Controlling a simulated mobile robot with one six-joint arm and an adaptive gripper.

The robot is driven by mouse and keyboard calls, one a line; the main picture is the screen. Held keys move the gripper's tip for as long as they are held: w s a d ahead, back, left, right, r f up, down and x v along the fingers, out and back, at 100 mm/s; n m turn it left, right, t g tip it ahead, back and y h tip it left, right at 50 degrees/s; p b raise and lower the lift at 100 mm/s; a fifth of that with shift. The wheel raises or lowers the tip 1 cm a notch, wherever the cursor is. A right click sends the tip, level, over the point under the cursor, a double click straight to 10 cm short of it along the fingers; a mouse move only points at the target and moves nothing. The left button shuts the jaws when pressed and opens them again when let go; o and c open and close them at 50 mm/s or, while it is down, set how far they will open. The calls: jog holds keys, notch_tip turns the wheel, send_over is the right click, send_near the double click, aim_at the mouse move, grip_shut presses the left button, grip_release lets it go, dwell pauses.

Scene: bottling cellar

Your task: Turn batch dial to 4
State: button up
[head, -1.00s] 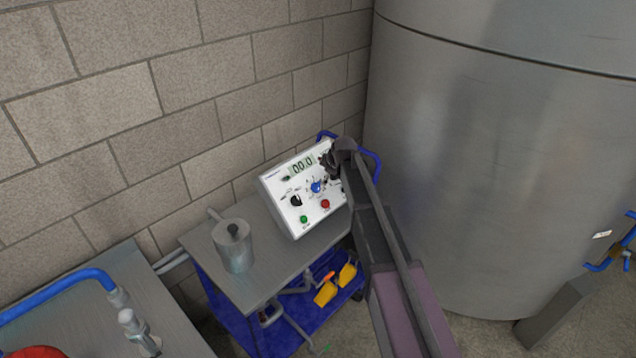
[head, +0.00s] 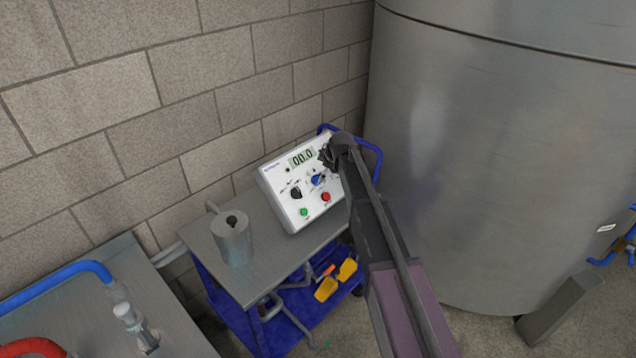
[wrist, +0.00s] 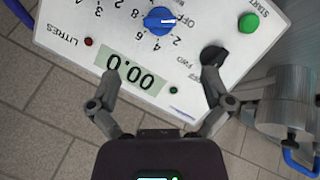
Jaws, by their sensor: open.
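The control box (head: 278,187) has a white sloping face with a display reading 00.0. A blue dial (head: 317,180) sits mid-face; in the wrist view the blue dial (wrist: 158,20) is near the top edge, its white pointer towards the OFF mark. Numerals ring it, partly cut off by the frame. My gripper (head: 327,156) is over the upper right of the box in the head view. In the wrist view my gripper (wrist: 160,80) is open and empty, its fingers spread either side of the display (wrist: 131,74), apart from the blue dial.
A black knob (wrist: 214,55) is close to my right finger. A green button (wrist: 248,23) and, in the head view, a red button (head: 326,197) are on the face. A metal cylinder (head: 232,240) stands on the cart (head: 262,278). A large steel tank (head: 480,150) is at right.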

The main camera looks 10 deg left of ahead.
aim_at(318, 178)
jog(key=shift+b+x, duration=4.2)
jog(key=shift+x, duration=1.2)
jog(key=shift+a, duration=0.1)
jog(key=c, duration=1.1)
